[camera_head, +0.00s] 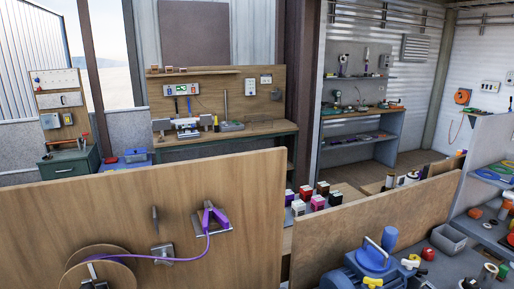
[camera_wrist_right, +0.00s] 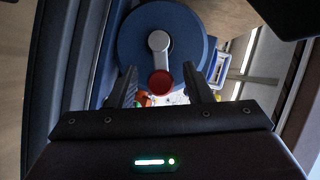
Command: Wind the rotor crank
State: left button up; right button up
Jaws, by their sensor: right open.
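The rotor crank (camera_wrist_right: 158,58) shows in the right wrist view: a grey arm on the face of a round blue disc (camera_wrist_right: 127,40), with a red knob (camera_wrist_right: 160,83) at its lower end. The arm points down in that picture. My right gripper (camera_wrist_right: 160,70) is open, with one dark finger on each side of the knob and gaps to both. I cannot tell how far the fingertips are from the disc. In the head view a blue machine (camera_head: 370,262) stands at the lower right; its crank face is not visible there. My left gripper is not in view.
A wooden panel (camera_head: 150,225) with a purple cable clamp (camera_head: 214,218) fills the lower left of the head view. A lower wooden panel (camera_head: 370,205) stands behind the blue machine. A grey bin (camera_head: 448,239) and small parts lie to its right. Workbenches line the back.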

jog(key=s+a, duration=0.2)
jog(key=a, duration=0.3)
jog(key=shift+s+a, duration=0.15)
jog(key=shift+a, duration=0.15)
